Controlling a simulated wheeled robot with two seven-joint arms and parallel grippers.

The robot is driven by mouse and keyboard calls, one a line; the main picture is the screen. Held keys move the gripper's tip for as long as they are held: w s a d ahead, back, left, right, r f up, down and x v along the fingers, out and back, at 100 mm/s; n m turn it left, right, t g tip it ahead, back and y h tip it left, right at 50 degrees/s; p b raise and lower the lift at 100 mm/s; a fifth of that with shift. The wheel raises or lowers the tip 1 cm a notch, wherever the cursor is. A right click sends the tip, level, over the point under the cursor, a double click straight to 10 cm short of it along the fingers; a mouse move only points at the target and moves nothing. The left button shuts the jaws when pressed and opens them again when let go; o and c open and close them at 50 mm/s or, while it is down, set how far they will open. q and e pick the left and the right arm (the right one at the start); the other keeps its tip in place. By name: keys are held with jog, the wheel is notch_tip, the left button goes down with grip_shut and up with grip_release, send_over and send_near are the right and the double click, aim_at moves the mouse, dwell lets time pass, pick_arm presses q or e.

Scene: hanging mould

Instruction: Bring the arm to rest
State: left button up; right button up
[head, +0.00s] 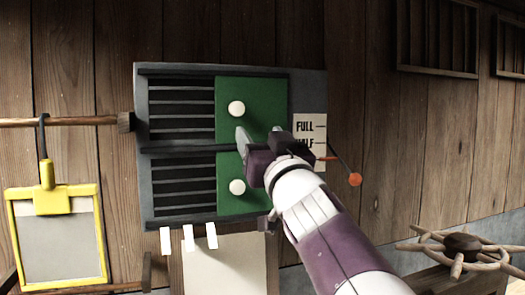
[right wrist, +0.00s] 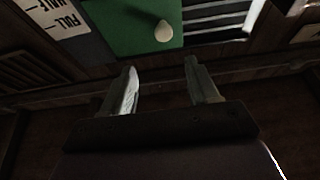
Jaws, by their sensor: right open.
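My right gripper (head: 259,136) is open and empty, in front of a green sliding panel (head: 254,100) with two white knobs. The upper knob (head: 236,108) and lower knob (head: 237,187) are both clear of the fingers. The right wrist view shows the two fingers apart (right wrist: 160,68), with nothing between them. One knob (right wrist: 164,31) shows beyond the fingertips there. My right arm (head: 325,225) reaches up from the lower right and hides part of the panel's right edge. My left gripper is not in view.
The panel covers the right part of a dark slatted vent frame (head: 180,148). A FULL/HALF label (head: 310,128) and an orange-tipped lever (head: 354,179) are to the right. A spoked wheel (head: 461,247) is lower right. A yellow-framed board (head: 57,240) hangs at left.

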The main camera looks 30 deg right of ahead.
jog(key=shift+f, duration=0.15)
jog(key=shift+s, duration=0.1)
dwell(0.3)
notch_tip(320, 180, down, 35)
jog(key=w+d+g+y+b, duration=0.1)
jog(key=w+g+b, duration=0.1)
jog(key=g, duration=0.9)
jog(key=s+a+f+n+g+y+b, duration=0.1)
jog(key=s+a+f+g, duration=0.2)
jog(key=f, duration=0.6)
jog(key=s+a+f+n+g+y+b, duration=0.1)
jog(key=s+a+f+g+y+b, duration=0.1)
jog(key=s+a+f, duration=0.4)
jog(key=s+a+f+n+g+y+b, duration=0.1)
jog(key=s+a+f+g, duration=0.3)
jog(key=f, duration=0.9)
jog(key=shift+s+a+f+g+b, duration=0.3)
jog(key=shift+s+a+f+g, duration=0.1)
jog(key=shift+s+a, duration=0.45)
jog(key=shift+d+r, duration=0.1)
jog(key=shift+d, duration=0.05)
